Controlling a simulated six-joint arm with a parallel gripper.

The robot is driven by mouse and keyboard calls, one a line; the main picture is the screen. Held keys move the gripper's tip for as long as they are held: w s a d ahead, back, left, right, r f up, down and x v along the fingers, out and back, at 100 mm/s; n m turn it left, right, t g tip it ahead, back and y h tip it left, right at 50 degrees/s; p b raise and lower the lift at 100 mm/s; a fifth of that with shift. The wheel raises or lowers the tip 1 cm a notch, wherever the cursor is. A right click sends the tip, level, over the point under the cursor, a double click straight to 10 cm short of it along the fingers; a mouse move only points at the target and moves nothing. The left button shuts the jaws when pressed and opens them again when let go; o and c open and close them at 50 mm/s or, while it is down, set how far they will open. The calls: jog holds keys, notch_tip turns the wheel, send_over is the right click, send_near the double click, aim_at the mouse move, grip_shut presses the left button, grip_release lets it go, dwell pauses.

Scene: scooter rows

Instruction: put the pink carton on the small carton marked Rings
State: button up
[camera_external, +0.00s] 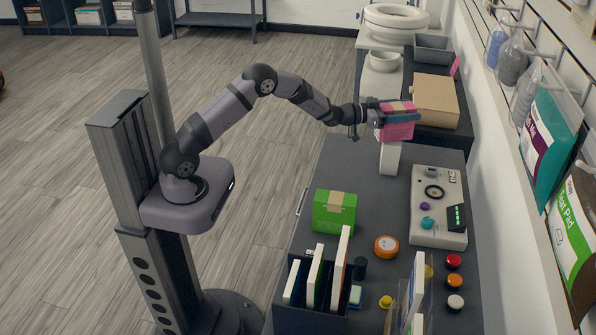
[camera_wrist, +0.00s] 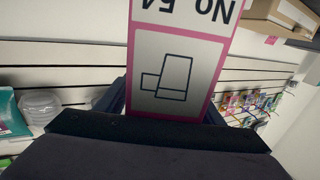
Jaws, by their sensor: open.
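The pink carton (camera_external: 397,131) appears to rest on top of a narrow white small carton (camera_external: 389,160) standing upright on the dark counter. I cannot read any marking on the white carton in the external view. My gripper (camera_external: 388,113) is at the pink carton, with its open fingers on either side of it. In the wrist view, the pink carton (camera_wrist: 175,75) shows a pale label with upside-down print and a pink border. It stands between the fingers of my gripper (camera_wrist: 168,103). The white carton is not visible in the wrist view.
A green box (camera_external: 334,212), an orange round tin (camera_external: 386,247) and a grey control panel (camera_external: 438,206) are on the counter (camera_external: 380,205). A cardboard box (camera_external: 435,100) lies behind the pink carton. Wall hooks hold packs (camera_external: 570,220) on the right.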

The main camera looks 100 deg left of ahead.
jog(key=shift+r, duration=0.2)
jog(key=b+v, duration=0.1)
jog(key=v, duration=1.1)
jog(key=shift+b, duration=0.3)
jog(key=shift+f, duration=0.15)
